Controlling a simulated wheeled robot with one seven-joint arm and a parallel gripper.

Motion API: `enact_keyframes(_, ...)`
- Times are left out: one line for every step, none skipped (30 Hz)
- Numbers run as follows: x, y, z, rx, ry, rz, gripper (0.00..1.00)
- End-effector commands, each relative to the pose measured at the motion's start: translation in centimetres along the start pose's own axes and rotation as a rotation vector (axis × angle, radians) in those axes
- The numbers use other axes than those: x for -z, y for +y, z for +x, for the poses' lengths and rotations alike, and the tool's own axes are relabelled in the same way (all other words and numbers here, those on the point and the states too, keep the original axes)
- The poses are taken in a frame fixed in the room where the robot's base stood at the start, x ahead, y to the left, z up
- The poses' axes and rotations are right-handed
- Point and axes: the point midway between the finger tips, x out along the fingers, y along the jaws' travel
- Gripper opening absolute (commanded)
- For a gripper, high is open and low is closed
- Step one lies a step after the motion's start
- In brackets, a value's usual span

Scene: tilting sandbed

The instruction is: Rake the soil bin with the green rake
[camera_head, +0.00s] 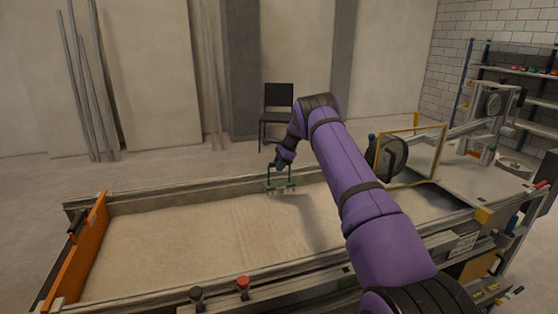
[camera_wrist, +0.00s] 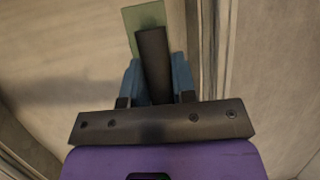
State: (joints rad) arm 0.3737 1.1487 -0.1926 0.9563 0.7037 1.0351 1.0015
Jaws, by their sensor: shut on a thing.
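The soil bin (camera_head: 175,240) is a long metal-sided trough filled with pale sand. The green rake (camera_head: 280,186) is over the far half of the bin, close to the far wall, with its head low at the sand; I cannot tell whether its tines touch. My gripper (camera_head: 283,160) is above the rake head and shut on the rake. In the wrist view, my blue fingers (camera_wrist: 155,80) close around a dark handle, and a flat green part of the rake (camera_wrist: 144,18) shows beyond it. The tines are hidden in the wrist view.
An orange end plate (camera_head: 80,250) closes the bin's left end. A yellow frame and dark wheel (camera_head: 392,157) stand toward the right. Red and black knobs (camera_head: 243,283) sit on the near rail. A black chair (camera_head: 279,100) stands behind. The sand's left half is clear.

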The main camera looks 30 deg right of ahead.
Motion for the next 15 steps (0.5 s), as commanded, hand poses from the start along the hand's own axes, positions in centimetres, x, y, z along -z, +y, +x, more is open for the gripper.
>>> enact_keyframes(0.2, 0.1, 0.5, 0.000, 0.000, 0.000, 0.00)
enact_keyframes(0.3, 0.2, 0.8, -0.001, 0.000, 0.000, 0.00)
enact_keyframes(0.5, 0.3, 1.2, -0.001, 0.000, 0.000, 0.00)
enact_keyframes(0.6, 0.3, 1.5, -0.001, 0.000, 0.000, 0.00)
enact_keyframes(0.7, 0.4, 1.7, -0.001, 0.000, 0.000, 0.00)
enact_keyframes(0.8, 0.4, 2.1, -0.001, 0.000, 0.000, 0.00)
enact_keyframes(1.0, 0.5, 2.3, -0.001, 0.000, 0.000, 0.00)
enact_keyframes(1.1, 0.6, 2.6, -0.001, 0.000, 0.000, 0.00)
enact_keyframes(1.2, 0.7, 3.0, -0.001, 0.000, 0.000, 0.00)
enact_keyframes(1.4, 0.7, 3.3, -0.001, 0.001, 0.000, 0.00)
enact_keyframes(1.5, 0.8, 3.6, 0.000, 0.001, 0.000, 0.00)
enact_keyframes(1.6, 0.8, 3.9, 0.000, 0.001, 0.000, 0.00)
enact_keyframes(1.7, 0.9, 4.1, 0.000, 0.000, 0.000, 0.00)
enact_keyframes(1.8, 0.9, 4.4, 0.000, 0.000, 0.000, 0.00)
enact_keyframes(2.0, 1.0, 4.8, -0.001, 0.000, 0.000, 0.00)
